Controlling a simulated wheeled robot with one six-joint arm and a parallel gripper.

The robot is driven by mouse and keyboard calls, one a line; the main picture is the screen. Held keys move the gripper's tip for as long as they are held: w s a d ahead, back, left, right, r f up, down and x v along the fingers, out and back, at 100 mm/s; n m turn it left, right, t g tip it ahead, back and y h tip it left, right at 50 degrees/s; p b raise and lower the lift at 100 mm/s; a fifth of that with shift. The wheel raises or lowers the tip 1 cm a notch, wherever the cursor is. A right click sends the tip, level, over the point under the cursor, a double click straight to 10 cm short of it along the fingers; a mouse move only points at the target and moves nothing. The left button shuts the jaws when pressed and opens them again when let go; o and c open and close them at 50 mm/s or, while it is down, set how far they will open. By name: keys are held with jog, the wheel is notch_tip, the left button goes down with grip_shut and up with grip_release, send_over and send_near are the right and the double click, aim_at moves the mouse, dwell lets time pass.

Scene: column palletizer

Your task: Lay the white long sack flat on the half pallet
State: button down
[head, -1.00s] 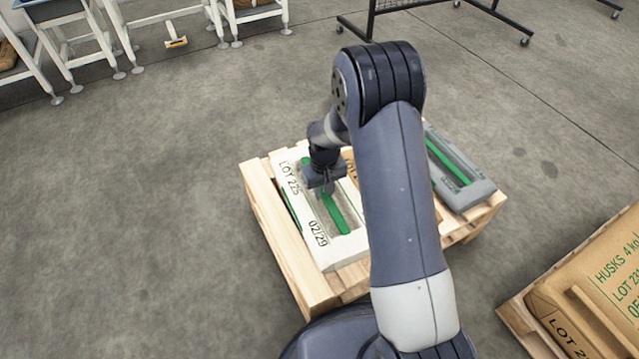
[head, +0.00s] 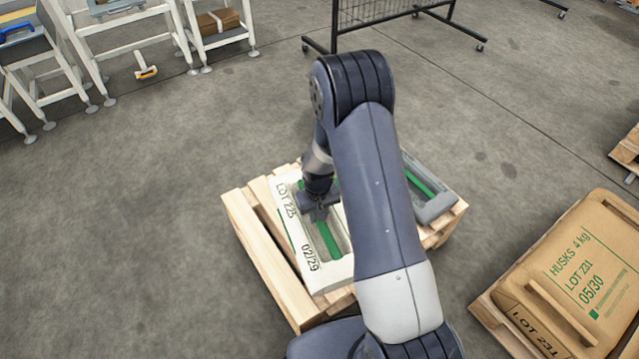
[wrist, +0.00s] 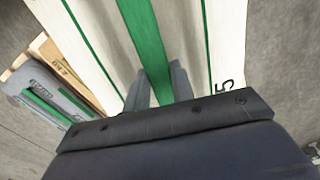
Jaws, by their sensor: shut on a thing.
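The white long sack (head: 289,229), printed LOT 225 and 02/29 with green stripes, lies over the half pallet (head: 262,256), along its left part. It looks flat, but I cannot tell whether its underside touches the slats. My gripper (head: 319,203) points down at the sack's middle and is shut on its green strip, which also shows between the fingers in the wrist view (wrist: 147,50). My arm hides the sack's right side and the pallet's middle.
A grey sack with a green strip (head: 432,188) lies on the pallet's right part. A brown HUSKS sack (head: 580,262) lies on another pallet at the right. White-legged tables (head: 110,30) and a black wheeled rack (head: 375,15) stand behind. The floor at left is clear.

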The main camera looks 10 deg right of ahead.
jog(key=shift+m, duration=0.5)
jog(key=r+p, duration=0.1)
jog(key=p, duration=0.1)
jog(key=s+d+r+p, duration=0.1)
jog(key=r+p, duration=0.1)
jog(key=s+d+r+p, duration=0.1)
jog(key=r+p, duration=0.1)
jog(key=p, duration=0.1)
jog(key=shift+s+d+r, duration=0.1)
jog(key=shift+s+d, duration=0.1)
jog(key=shift+s, duration=0.05)
jog(key=s+d+r+m+p, duration=0.1)
jog(key=s+d+r+p, duration=0.1)
jog(key=p, duration=0.5)
notch_tip(320, 180, up, 3)
jog(key=shift+s+d+f, duration=0.1)
jog(key=shift+s+d, duration=0.1)
jog(key=shift+s, duration=0.45)
